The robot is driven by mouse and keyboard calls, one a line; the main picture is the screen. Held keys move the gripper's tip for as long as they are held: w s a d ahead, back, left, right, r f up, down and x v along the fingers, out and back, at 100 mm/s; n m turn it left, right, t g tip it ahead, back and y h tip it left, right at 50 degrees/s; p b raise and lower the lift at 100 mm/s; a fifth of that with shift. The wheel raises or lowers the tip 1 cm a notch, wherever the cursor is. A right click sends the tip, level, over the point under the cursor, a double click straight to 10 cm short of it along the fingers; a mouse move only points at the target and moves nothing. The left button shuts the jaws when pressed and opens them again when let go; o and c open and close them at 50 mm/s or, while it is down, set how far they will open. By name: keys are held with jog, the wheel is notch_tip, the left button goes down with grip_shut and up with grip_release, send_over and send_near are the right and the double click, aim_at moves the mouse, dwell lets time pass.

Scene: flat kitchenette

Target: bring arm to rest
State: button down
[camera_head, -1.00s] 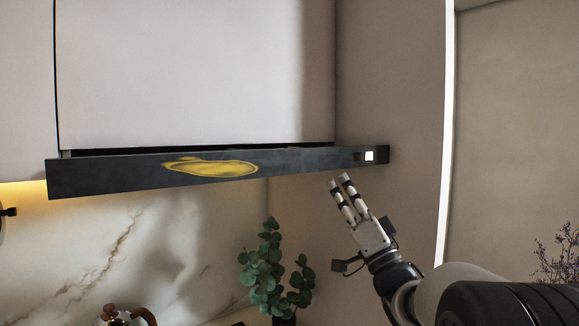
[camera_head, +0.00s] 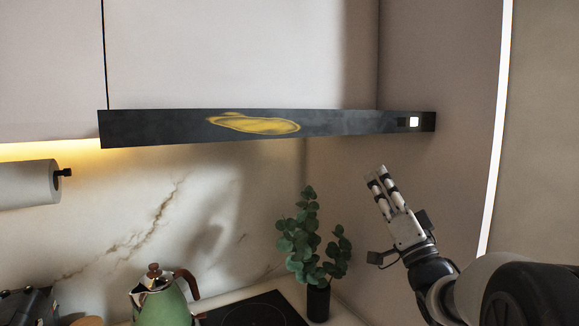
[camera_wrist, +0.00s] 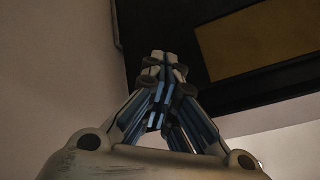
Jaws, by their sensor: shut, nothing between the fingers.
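My gripper (camera_head: 377,174) is at the right in the head view, raised in the air below the right end of the dark range hood (camera_head: 350,124). Its fingers point up and to the left and are shut with nothing between them. In the wrist view my gripper (camera_wrist: 164,58) shows its fingertips together, with the dark underside of the hood (camera_wrist: 215,95) above and to the right. The gripper appears apart from the hood. My arm reaches in from the lower right corner.
A green kettle (camera_head: 163,306) stands at the bottom left, beside a black cooktop (camera_head: 255,311). A plant in a dark vase (camera_head: 318,302) stands left of my gripper. A paper towel roll (camera_head: 28,184) hangs at the far left. The right side wall (camera_head: 440,70) is close to my arm.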

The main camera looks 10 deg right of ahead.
jog(key=s+a+f+n+g+h, duration=0.1)
jog(key=s+a+f+g+h, duration=0.35)
jog(key=f+g, duration=0.2)
jog(key=s+a+f+g+h, duration=0.3)
jog(key=s+f+g, duration=0.2)
jog(key=f, duration=0.3)
jog(key=s+a+f+n+g+y, duration=0.1)
jog(key=s+a+f+n+g, duration=0.1)
jog(key=s+f, duration=0.3)
jog(key=s+a+f+n+g+y, duration=0.1)
jog(key=s+a+f+n+g, duration=0.1)
jog(key=s, duration=0.9)
jog(key=s+a+f+n+g+y, duration=0.1)
jog(key=s+a+f+g, duration=0.3)
jog(key=s+f, duration=0.4)
jog(key=shift+s+f+n+g, duration=0.35)
jog(key=shift+s+n+g, duration=0.1)
jog(key=shift+g, duration=0.3)
